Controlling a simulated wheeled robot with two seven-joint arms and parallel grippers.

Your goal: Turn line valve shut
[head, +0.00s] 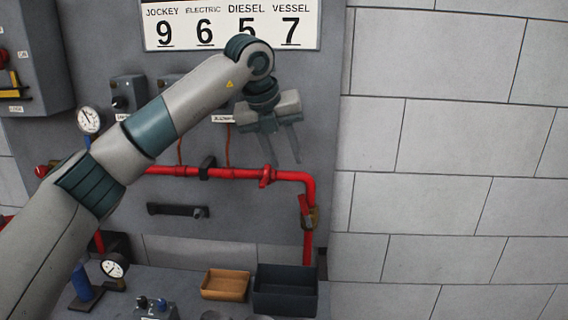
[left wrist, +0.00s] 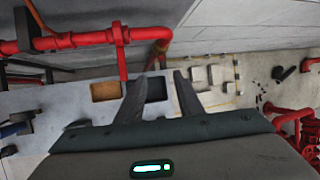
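A red pipe (head: 235,173) runs along the grey panel and bends down at its right end. On the downward part sits a brass valve body (head: 313,217) with a red lever (head: 304,206) lying nearly along the pipe. My left gripper (head: 282,160) points downward, open and empty, above the pipe's bend in the head view. Its two fingers (left wrist: 160,76) are spread in the left wrist view, apart from the valve. My right gripper is not in view.
A black clamp-like part (head: 207,168) and a red fitting (head: 267,176) are on the horizontal pipe. An orange-brown tray (head: 226,296) and a dark bin (head: 285,308) stand below. A gauge (head: 89,120) is at left. A block wall (head: 450,150) fills the right.

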